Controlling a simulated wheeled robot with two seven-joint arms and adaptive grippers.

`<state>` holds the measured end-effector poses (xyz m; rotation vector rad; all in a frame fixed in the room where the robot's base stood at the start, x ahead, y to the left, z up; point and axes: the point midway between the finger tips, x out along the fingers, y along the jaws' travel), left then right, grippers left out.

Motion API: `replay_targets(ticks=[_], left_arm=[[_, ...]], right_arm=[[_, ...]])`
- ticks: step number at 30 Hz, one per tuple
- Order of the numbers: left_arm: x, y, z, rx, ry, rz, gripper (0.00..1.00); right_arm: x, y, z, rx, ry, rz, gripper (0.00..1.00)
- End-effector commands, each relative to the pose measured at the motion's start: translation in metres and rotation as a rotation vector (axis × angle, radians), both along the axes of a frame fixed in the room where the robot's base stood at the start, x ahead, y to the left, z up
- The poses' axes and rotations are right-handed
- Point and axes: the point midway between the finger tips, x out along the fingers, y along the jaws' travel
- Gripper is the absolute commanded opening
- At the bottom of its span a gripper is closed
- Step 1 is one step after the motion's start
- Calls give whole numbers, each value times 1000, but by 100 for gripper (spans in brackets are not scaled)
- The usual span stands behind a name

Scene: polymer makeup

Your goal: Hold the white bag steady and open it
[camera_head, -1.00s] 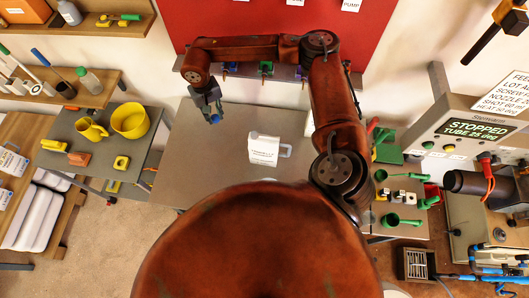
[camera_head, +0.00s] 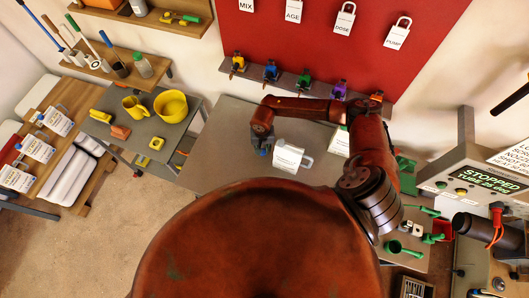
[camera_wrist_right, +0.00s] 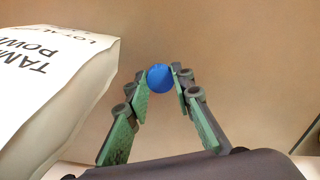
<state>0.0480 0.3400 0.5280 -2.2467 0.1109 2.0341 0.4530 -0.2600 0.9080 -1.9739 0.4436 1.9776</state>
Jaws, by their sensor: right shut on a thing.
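The white bag (camera_head: 288,157) with printed black text stands on the grey table, with a grey loop at its right side. Its top looks closed in the head view. In the right wrist view the bag (camera_wrist_right: 50,75) fills the left side, close beside my right gripper. My right gripper (camera_head: 263,150) is just left of the bag and apart from it. Its fingers (camera_wrist_right: 160,75) are shut on a small round blue object (camera_wrist_right: 160,78). My left gripper is not in view.
The grey table (camera_head: 222,150) is bare left of the bag. A second white labelled item (camera_head: 340,142) is partly hidden behind my arm. A shelf with several coloured clips (camera_head: 270,76) runs along the back. A side table (camera_head: 135,145) holds yellow cups.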

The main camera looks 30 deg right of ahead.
Motion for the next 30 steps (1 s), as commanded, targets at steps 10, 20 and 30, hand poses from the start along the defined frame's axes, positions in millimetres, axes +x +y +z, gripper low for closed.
replay_targets(ticks=[10,20,30], left_arm=[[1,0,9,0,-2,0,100],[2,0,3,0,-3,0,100],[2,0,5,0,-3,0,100]], right_arm=[[0,0,-34,-1,0,0,0],[0,0,-38,-1,0,1,0],[0,0,-36,-1,0,0,39]])
